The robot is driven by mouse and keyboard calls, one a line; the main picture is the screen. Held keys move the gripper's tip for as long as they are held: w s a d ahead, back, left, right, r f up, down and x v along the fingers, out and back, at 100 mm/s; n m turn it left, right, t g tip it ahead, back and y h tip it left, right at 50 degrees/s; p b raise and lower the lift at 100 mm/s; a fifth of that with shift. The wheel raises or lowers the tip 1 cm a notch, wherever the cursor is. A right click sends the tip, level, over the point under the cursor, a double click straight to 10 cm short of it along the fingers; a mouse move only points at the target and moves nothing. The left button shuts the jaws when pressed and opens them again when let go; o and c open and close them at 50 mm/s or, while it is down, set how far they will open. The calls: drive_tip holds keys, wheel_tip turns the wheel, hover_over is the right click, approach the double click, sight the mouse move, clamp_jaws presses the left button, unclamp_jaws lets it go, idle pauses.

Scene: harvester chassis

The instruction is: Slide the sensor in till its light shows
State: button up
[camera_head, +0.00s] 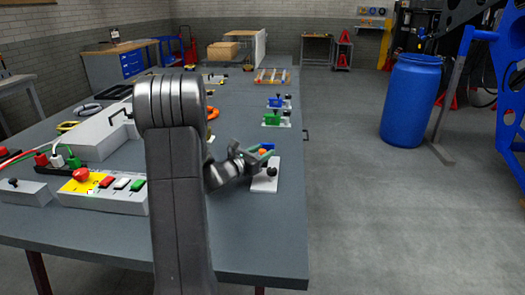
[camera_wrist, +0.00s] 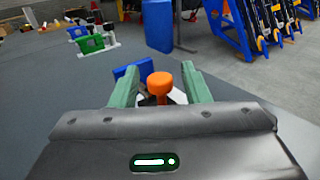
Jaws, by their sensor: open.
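The sensor, an orange round-headed piece (camera_wrist: 160,82), stands between my gripper's (camera_wrist: 161,88) two green fingers in the wrist view. The fingers are spread, with a gap visible on each side of the orange head. A blue bracket (camera_wrist: 126,78) is just behind the left finger. In the head view, my gripper (camera_head: 254,155) is at the nearest white base plate (camera_head: 263,184), which carries a black knob (camera_head: 271,172). The orange piece (camera_head: 263,152) and blue bracket (camera_head: 268,147) show there in small part. How deep the sensor sits is hidden, and I see no lit sensor light.
Green (camera_head: 272,119) and blue (camera_head: 275,103) brackets on similar plates stand farther along the table. A control box with a red button (camera_head: 82,175) and a grey casing (camera_head: 95,140) are left of my arm. The table's right edge is close to the plate.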

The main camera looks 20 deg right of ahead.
drive_tip(key=shift+w+d, duration=0.1)
drive_tip(key=shift+d, duration=0.1)
clamp_jaws()
